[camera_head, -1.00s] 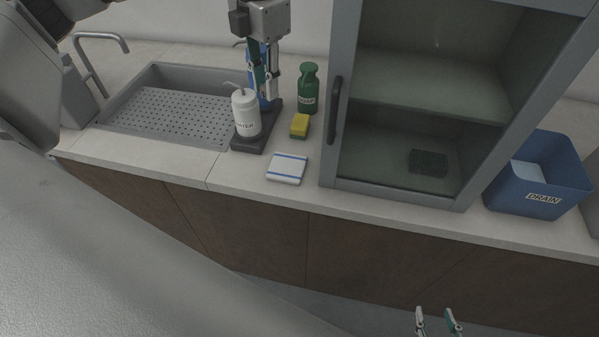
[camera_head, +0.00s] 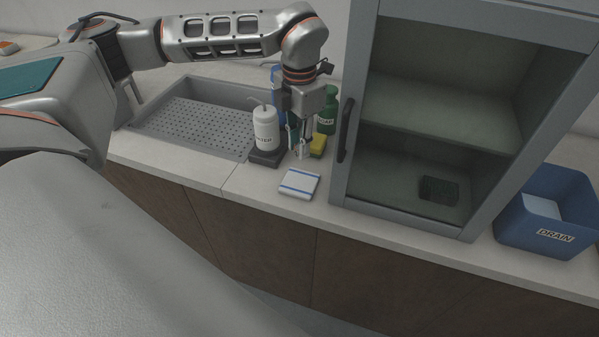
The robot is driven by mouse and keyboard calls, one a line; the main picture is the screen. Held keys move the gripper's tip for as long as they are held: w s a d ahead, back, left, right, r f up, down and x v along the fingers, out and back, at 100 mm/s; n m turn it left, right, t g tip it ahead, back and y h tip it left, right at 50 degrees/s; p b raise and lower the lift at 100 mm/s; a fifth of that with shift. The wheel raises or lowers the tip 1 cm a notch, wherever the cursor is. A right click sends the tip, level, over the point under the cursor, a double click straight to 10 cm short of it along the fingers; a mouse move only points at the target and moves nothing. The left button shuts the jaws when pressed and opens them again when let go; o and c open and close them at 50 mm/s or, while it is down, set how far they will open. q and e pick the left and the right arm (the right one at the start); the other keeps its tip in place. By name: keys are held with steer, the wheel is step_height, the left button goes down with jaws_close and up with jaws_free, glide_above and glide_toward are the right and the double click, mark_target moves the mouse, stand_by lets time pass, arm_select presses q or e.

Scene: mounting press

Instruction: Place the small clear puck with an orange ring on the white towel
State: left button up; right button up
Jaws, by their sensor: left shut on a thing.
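My left gripper (camera_head: 303,152) points down over the counter, just left of the yellow sponge and beyond the towel. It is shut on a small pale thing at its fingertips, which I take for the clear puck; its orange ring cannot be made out. The white towel (camera_head: 299,184), folded flat with blue stripes, lies on the counter in front of the gripper with nothing on it. My right gripper is out of view.
A white bottle (camera_head: 265,128) stands on a dark base left of the gripper. A green bottle (camera_head: 328,108) and a yellow sponge (camera_head: 318,145) are close behind and beside it. The grey cabinet (camera_head: 360,150) stands to the right. A blue DRAIN bin (camera_head: 540,238) is further right.

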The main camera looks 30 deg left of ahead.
arm_select(q)
glide_above(299, 182)
step_height(299, 182, down, 5)
steer(key=shift+w+f, duration=0.1)
steer(key=shift+f, duration=0.75)
steer(key=shift+f+p, duration=0.3)
steer(key=shift+f, duration=1.35)
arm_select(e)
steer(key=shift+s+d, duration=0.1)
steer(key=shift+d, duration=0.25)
arm_select(q)
steer(key=shift+f, duration=0.1)
steer(key=o, duration=1)
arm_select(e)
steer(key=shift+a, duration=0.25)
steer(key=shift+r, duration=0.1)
